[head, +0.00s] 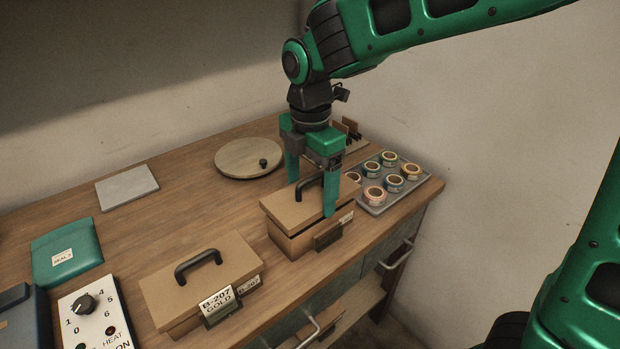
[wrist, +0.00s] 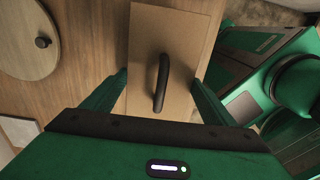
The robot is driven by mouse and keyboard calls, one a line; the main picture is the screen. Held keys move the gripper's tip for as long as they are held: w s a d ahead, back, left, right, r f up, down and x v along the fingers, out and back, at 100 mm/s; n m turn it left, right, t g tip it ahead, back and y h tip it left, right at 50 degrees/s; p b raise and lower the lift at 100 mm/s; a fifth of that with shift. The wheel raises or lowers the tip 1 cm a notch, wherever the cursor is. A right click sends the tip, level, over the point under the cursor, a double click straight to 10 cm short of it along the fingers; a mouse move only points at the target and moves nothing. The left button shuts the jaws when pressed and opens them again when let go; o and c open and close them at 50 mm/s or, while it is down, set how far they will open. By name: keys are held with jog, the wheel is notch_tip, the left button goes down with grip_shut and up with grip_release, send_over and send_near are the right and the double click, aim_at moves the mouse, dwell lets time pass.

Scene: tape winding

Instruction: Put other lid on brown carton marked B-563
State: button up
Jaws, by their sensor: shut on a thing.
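My gripper (head: 311,198) is shut on a brown lid (head: 288,208) with a black handle, one finger on each side of it. The lid is at the top of a brown carton (head: 289,243) near the table's front right, with a dark gap showing between them at the front. I cannot tell whether the lid touches the carton. The carton's small label and dark front plate are unreadable from here, so B-563 cannot be confirmed. In the wrist view the lid (wrist: 150,40) lies between the two green fingers, its handle in the middle.
A second brown carton (head: 185,322) labelled B-207 GOLD has a lid with a black handle. A grey tray (head: 375,208) of tape rolls stands close on the right. A round wooden board (head: 240,158), a grey plate (head: 127,187), a teal case (head: 66,252) and a control panel (head: 95,312) are also here.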

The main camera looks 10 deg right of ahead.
aim_at(311, 194)
jog(key=shift+f, duration=1.65)
dwell(0.4)
jog(key=o, duration=1.1)
jog(key=shift+r, duration=5.4)
